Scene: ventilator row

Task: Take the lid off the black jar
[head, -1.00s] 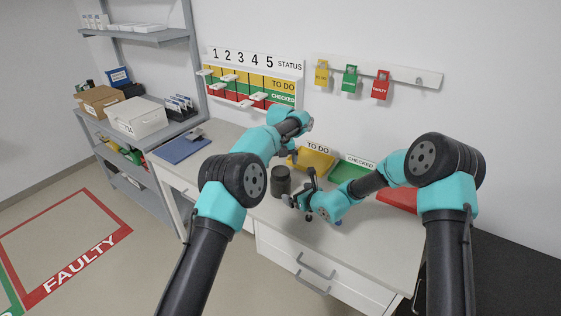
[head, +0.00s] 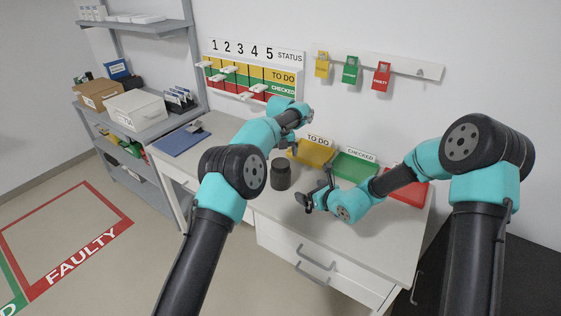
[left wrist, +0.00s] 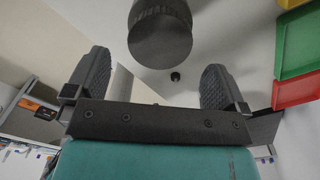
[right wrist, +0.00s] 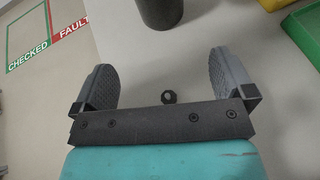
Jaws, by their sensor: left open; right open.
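The black jar (head: 281,177) stands upright on the bench in the head view, with its dark lid (head: 281,161) on top. My left gripper (head: 291,147) is open behind the jar, partly hidden by my own arm. In the left wrist view the jar (left wrist: 160,38) shows at the top, ahead of the spread fingers and apart from them. My right gripper (head: 314,195) is open and empty to the right of the jar, low over the bench. In the right wrist view only part of the jar (right wrist: 160,10) shows at the top edge.
Yellow (head: 311,152), green (head: 354,166) and red (head: 408,193) trays line the back right of the bench. A blue mat (head: 182,142) lies at the left end. A small dark nut-like piece (right wrist: 168,97) shows between my right fingers' sides. The front bench is clear.

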